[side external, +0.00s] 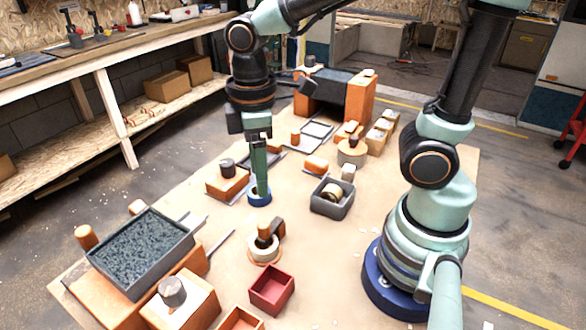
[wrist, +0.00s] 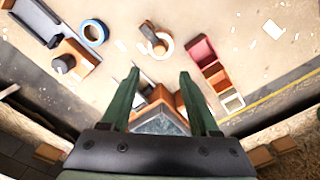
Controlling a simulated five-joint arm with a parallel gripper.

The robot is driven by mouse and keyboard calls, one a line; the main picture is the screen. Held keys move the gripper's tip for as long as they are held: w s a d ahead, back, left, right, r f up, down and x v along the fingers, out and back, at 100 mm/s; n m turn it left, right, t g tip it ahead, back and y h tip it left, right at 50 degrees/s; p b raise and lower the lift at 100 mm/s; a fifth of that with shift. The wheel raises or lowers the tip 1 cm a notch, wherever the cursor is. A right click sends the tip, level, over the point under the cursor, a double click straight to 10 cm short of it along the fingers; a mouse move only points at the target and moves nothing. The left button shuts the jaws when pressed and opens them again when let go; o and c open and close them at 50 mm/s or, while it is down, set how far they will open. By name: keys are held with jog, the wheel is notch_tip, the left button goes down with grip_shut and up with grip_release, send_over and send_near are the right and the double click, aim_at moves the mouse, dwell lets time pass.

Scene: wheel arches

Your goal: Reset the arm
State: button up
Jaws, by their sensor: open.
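My gripper (side external: 258,190) points straight down in the side external view, with its green fingers beside or above a blue ring (side external: 259,196) on the table. The side view does not show clearly whether they touch. In the wrist view my gripper (wrist: 159,75) has its two green fingers spread apart with nothing held between them. There the blue ring (wrist: 94,33) lies at the upper left, away from the fingers.
Wooden blocks, a dark-topped arch (side external: 145,250), a grey tray (side external: 332,198) holding a ring, a red box (side external: 272,289) and a tape roll (side external: 264,249) stand around the gripper. Another arch (side external: 335,92) stands at the back. Bare table (side external: 330,255) lies before my base.

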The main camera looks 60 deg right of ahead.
jog(key=shift+r, duration=0.1)
jog(key=w+d+r+m+t, duration=0.1)
jog(key=d+r+m+t, duration=0.4)
jog(key=d+m, duration=0.3)
jog(key=shift+r+m+t, duration=0.3)
jog(key=shift+r+m, duration=0.25)
jog(key=shift+m, duration=0.05)
dwell(0.5)
